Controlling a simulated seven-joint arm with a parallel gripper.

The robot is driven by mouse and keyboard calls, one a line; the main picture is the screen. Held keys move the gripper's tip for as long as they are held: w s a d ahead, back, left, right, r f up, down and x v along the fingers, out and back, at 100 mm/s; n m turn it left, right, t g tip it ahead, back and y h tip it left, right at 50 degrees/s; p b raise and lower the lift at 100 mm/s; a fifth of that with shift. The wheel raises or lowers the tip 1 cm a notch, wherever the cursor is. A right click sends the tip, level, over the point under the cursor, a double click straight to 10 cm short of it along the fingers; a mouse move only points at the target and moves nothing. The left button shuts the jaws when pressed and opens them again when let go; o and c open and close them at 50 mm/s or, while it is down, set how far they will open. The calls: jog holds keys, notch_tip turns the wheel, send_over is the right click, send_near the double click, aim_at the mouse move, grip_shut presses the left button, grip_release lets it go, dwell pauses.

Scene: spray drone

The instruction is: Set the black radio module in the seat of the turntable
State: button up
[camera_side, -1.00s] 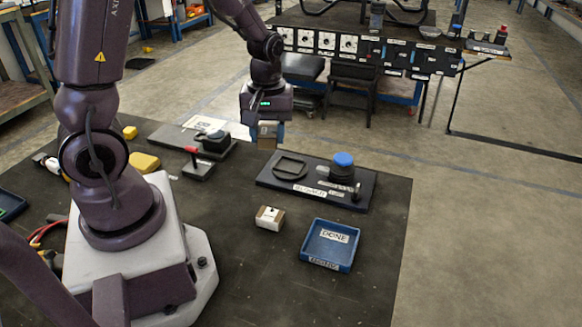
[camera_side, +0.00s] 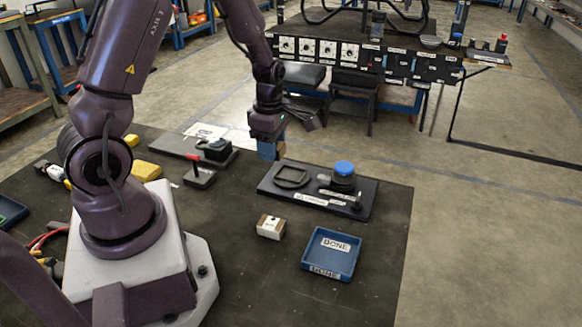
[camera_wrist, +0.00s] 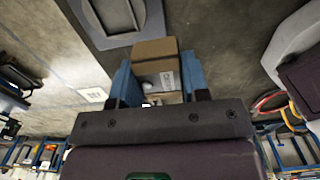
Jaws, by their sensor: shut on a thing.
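My gripper (camera_side: 270,150) has blue fingers and hangs above the bench, behind and left of the black board (camera_side: 358,205). In the wrist view my gripper (camera_wrist: 157,72) is shut on a brown box (camera_wrist: 156,50) with a pale label. It looks brown, not black; I cannot tell if it is the radio module.
A white-and-brown box (camera_side: 270,227) lies in front of the black board. An empty blue tray (camera_side: 331,253) labelled DONE is at the right. Yellow pieces (camera_side: 146,169) lie beside my arm.

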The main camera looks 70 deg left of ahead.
send_over(291, 175)
notch_tip(291, 175, down, 6)
jog(key=shift+s+d+f, duration=0.1)
jog(key=shift+s+f, duration=0.05)
jog(key=shift+f, duration=1.8)
